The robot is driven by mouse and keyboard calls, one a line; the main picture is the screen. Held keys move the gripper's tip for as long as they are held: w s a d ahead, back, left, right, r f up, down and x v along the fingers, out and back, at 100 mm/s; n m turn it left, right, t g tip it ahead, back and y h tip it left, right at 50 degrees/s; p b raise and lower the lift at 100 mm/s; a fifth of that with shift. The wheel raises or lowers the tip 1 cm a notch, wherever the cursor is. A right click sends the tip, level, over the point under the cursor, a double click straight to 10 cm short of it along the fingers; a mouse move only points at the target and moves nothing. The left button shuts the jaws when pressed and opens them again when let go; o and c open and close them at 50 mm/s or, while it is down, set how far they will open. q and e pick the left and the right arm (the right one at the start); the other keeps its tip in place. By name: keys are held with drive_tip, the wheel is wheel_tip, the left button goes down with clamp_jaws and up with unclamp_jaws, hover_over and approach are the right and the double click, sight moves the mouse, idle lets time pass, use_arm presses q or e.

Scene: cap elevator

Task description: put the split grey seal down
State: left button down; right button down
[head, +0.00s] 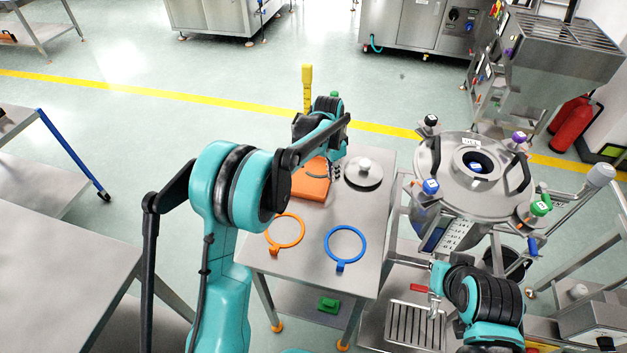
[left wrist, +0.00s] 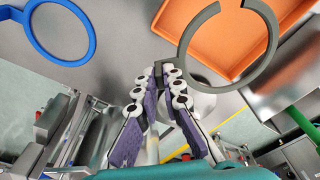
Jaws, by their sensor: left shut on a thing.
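The split grey seal (left wrist: 225,88) is an open grey ring with a gap at its top in the left wrist view. My left gripper (left wrist: 164,72) is shut on its small tab, and the ring spreads out to the right of the fingers. In that view the ring overlaps the orange tray (left wrist: 172,20); I cannot tell whether it touches it.
An orange ring (head: 287,245) and a blue ring (head: 330,240) lie on the near half of the steel table (head: 310,262). A round metal lid (head: 366,183) lies right of the tray. A steel vessel (head: 455,185) stands right of the table. Bare tabletop shows around the rings.

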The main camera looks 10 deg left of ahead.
use_arm(q)
drive_tip(key=a+f, duration=0.1)
drive_tip(key=a, duration=0.1)
drive_tip(key=w+a+f+b, duration=0.1)
drive_tip(key=a, duration=0.1)
drive_tip(key=a+f, duration=0.2)
drive_tip(key=shift+w+a, duration=0.15)
drive_tip(key=shift+w, duration=0.15)
drive_tip(key=shift+f+b, duration=0.85)
drive_tip(key=shift+f, duration=1.15)
drive_tip(key=shift+f, duration=0.1)
drive_tip(key=c, duration=1.7)
unclamp_jaws()
